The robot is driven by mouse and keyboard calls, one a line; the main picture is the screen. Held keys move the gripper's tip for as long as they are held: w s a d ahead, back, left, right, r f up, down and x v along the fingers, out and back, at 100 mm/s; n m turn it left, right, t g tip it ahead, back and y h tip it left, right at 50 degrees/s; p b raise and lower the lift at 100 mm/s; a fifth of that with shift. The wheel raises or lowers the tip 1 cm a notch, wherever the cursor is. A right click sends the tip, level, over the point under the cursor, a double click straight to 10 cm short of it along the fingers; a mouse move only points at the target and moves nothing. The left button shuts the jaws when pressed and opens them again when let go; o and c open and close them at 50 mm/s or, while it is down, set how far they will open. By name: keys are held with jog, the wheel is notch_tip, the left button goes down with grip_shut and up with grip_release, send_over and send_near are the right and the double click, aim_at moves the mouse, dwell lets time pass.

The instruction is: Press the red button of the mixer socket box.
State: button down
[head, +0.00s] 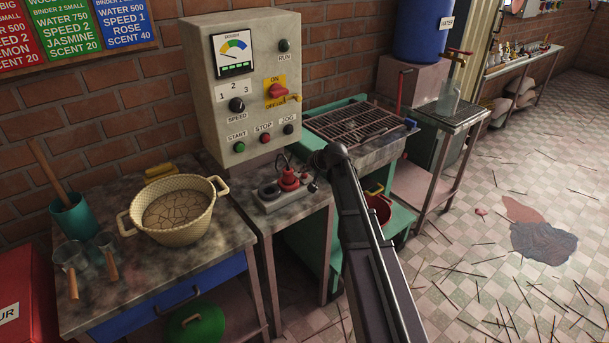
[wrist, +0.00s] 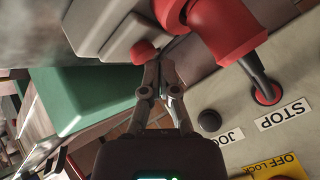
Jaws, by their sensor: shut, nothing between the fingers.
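The mixer socket box (head: 266,204) is a low grey unit on the small worktop below the control cabinet, with a red plug (head: 288,180) standing on it. In the wrist view the socket box (wrist: 100,28) fills the upper left, and the red plug (wrist: 228,28) is at the upper right. The red button (wrist: 142,51) is a round knob at the box's lower edge in that view. My gripper (wrist: 158,66) is shut and empty, with its fingertips right beside the button. I cannot tell whether they touch it.
The control cabinet (head: 205,105) stands behind the socket box, with STOP and JOG buttons low on its front. A cream basket (head: 168,235) stands on the left table. A metal grate (head: 352,124) lies to the right. Sticks litter the tiled floor (head: 480,245).

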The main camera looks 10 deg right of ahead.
aim_at(305, 175)
jog(key=shift+f, duration=0.15)
jog(key=shift+f+b, duration=0.3)
jog(key=shift+b, duration=0.15)
jog(key=shift+r, duration=0.15)
jog(key=shift+r+p, duration=0.35)
jog(key=shift+p, duration=0.15)
dwell(0.3)
notch_tip(305, 175, up, 6)
jog(key=p, duration=0.6)
